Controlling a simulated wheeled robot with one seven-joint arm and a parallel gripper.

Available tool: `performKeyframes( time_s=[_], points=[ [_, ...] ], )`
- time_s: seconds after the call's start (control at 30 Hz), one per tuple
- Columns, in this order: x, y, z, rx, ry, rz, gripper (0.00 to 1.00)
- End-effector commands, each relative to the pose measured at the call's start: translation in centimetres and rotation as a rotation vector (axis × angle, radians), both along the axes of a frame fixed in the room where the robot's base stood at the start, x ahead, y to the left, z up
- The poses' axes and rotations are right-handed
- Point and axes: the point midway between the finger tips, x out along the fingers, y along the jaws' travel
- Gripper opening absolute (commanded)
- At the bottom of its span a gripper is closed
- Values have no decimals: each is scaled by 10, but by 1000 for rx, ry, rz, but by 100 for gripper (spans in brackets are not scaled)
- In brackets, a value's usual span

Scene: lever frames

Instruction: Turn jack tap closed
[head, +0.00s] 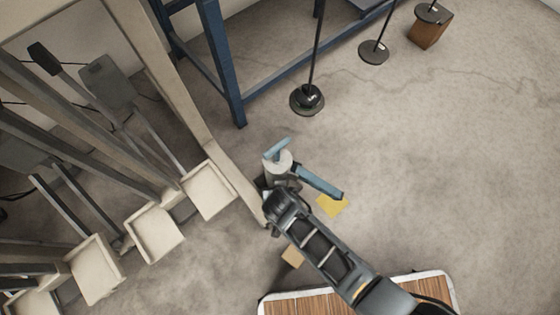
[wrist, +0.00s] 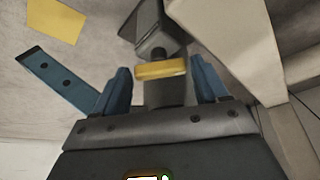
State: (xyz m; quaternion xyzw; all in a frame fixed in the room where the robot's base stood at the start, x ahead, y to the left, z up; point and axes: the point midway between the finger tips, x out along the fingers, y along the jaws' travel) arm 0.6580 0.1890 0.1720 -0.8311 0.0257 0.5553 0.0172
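The jack (head: 280,163) stands on the floor as a pale grey cylinder with a blue crossbar on top. A blue lever (head: 320,182) with dark holes sticks out of its side; it also shows at the left of the wrist view (wrist: 62,82). In the wrist view a short yellow bar on a dark stem, seemingly the tap (wrist: 161,69), sits between the two blue fingers of my gripper (wrist: 162,86). In the head view my arm hides the tap and the fingertips.
A yellow sheet (head: 332,205) lies on the floor beside the lever. A beige beam and frame (head: 215,145) stand close at the left. A blue frame (head: 225,65) and dark round-based stands (head: 307,99) are farther back. The floor to the right is clear.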

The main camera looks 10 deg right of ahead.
Motion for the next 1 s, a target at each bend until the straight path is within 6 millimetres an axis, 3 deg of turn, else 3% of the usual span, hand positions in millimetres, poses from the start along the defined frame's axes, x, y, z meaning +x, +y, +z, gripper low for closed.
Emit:
performKeyframes(
  time_s=[0.4,1.0],
  points=[
    [0,0,0,0,0,0,33],
    [0,3,-1,0,1,-266,33]
  ],
)
